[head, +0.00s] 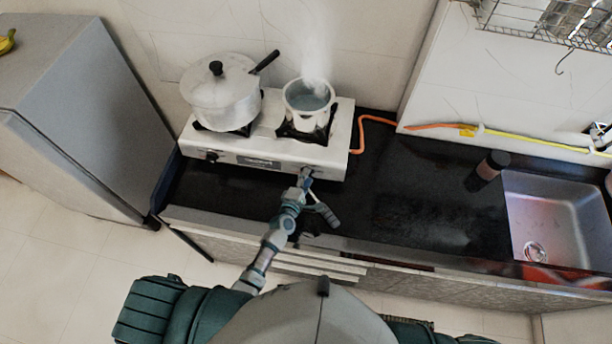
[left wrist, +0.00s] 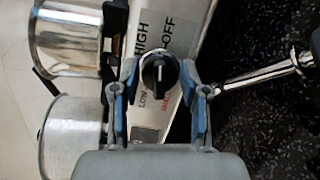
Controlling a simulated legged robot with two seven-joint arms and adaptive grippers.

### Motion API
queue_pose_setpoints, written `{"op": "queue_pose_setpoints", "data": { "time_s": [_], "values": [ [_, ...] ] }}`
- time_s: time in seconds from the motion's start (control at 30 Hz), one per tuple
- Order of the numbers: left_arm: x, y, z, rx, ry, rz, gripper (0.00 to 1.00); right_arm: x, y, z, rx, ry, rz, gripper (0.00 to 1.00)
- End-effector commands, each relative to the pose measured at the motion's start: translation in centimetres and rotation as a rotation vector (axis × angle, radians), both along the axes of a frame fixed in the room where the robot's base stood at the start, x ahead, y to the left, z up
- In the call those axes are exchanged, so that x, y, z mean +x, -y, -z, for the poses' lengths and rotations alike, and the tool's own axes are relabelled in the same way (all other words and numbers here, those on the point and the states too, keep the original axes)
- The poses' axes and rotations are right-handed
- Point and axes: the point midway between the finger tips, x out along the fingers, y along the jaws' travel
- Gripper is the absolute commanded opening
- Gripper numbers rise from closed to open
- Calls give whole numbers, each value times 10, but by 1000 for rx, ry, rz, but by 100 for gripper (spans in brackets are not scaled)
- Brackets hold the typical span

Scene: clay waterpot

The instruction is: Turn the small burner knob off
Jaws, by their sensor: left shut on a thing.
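The small burner's knob (left wrist: 158,72) is black with a pale pointer line, on the white stove front (head: 240,155). Lettering reading HIGH, OFF and LOW shows around it in the left wrist view. My left gripper (head: 306,176) reaches the right part of the stove front, below the small burner. In the left wrist view its blue-padded fingers (left wrist: 158,92) are on either side of the knob, shut on it. In the head view the gripper mostly hides this knob. My right gripper is not in view.
A lidded silver pot (head: 220,95) with a long dark handle stands on the left burner. An orange hose (head: 370,120) leaves the stove's right side. A dark bottle (head: 488,168) stands near the sink (head: 560,215). The black counter (head: 420,190) between is mostly clear.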

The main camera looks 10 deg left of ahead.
Motion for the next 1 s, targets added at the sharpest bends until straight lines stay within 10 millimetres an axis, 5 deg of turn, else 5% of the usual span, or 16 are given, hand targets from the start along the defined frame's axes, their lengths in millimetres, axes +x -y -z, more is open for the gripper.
{"op": "queue_pose_setpoints", "data": {
  "time_s": [0.4, 0.93, 0.97, 1.0],
  "values": [
    [-1, 2, 3, 178, -6, 42, 10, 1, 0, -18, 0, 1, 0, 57],
    [-2, 1, 5, 203, -8, 47, 10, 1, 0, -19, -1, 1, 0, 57],
    [-2, 1, 5, 203, -8, 47, 47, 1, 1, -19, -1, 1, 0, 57],
    [-2, 1, 5, 203, -8, 47, 57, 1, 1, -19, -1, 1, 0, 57]
  ]
}}
